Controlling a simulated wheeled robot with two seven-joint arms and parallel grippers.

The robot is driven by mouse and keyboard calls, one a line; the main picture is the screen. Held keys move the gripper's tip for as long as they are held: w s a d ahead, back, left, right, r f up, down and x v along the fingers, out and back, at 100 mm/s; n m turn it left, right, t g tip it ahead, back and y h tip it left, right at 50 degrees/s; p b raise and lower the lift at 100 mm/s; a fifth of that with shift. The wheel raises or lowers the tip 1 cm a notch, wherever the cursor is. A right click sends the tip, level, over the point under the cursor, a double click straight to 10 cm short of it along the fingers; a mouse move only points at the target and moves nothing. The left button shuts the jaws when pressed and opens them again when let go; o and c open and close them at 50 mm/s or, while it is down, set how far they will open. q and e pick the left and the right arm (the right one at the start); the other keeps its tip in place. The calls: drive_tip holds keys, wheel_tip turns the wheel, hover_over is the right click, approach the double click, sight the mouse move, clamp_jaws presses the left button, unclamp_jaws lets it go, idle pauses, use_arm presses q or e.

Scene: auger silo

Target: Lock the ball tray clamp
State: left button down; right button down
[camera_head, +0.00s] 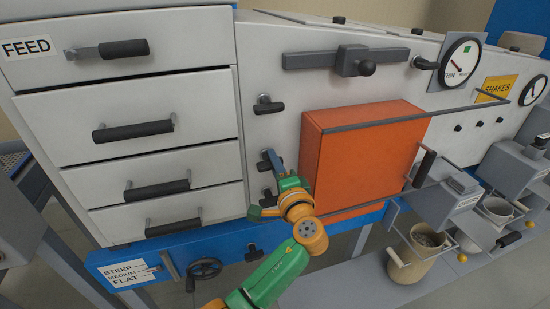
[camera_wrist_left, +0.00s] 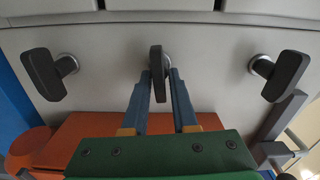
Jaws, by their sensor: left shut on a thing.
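A column of black turn handles is on the grey panel between the drawers and the orange box. My left gripper (camera_head: 272,160) is shut on the middle handle (camera_wrist_left: 157,73), with a blue finger on each side of it. In the head view that handle (camera_head: 263,166) is partly hidden by the fingers. The upper handle (camera_head: 268,105) is free and also shows at the right of the left wrist view (camera_wrist_left: 287,76). The lower handle shows at the left of the wrist view (camera_wrist_left: 42,74). No label shows which handle is the ball tray clamp. My right gripper is not in view.
The orange box (camera_head: 360,155) stands out from the panel, close to the right of my left gripper. Grey drawers (camera_head: 190,85) with black pulls are on the left. A blue beam (camera_head: 195,246) with a handwheel (camera_head: 205,269) runs below. A bucket (camera_head: 415,268) stands lower right.

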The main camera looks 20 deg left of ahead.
use_arm(q)
drive_tip(key=shift+m, duration=0.7)
drive_tip(key=c, duration=0.9)
unclamp_jaws()
drive_tip(key=shift+a, duration=0.1)
drive_tip(key=shift+a+f, duration=0.1)
drive_tip(key=shift+a, duration=0.05)
drive_tip(key=shift+w, duration=0.1)
